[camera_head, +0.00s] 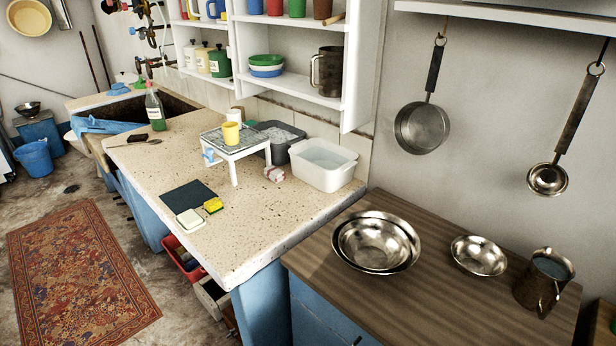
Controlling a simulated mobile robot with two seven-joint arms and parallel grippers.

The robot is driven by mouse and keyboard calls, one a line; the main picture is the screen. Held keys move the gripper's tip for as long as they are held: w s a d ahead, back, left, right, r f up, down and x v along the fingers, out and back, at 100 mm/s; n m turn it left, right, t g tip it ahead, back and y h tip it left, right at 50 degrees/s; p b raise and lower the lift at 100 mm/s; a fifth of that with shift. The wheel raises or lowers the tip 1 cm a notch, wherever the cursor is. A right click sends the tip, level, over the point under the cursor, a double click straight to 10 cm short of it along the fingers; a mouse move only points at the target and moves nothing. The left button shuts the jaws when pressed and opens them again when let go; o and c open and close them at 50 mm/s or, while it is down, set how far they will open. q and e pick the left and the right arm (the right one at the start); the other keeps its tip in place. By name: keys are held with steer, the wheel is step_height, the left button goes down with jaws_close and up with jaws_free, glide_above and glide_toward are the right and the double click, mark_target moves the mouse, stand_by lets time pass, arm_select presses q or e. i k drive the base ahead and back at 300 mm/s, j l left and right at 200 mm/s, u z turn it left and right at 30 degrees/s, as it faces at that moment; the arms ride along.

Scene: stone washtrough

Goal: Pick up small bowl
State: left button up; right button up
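A small shiny metal bowl (479,255) sits on the brown wooden counter (440,310) at the right in the head view. It stands upright and looks empty. To its left is a larger metal bowl (376,242), which seems to be nested in another of about the same size. To its right, apart from it, stands a metal jug (544,281). Neither of my grippers shows in the view.
A speckled stone worktop (240,235) adjoins at the left, with a white tub (323,164), a small white stand (237,146) and a sponge (213,205). A pan (422,127) and a ladle (548,179) hang on the wall above. The front of the wooden counter is clear.

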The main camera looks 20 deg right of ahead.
mark_target(477, 257)
steer(key=i+j+z, duration=0.3)
steer(key=j, duration=0.25)
steer(key=z, duration=1.7)
steer(key=l+z, duration=0.15)
steer(key=l, duration=0.15)
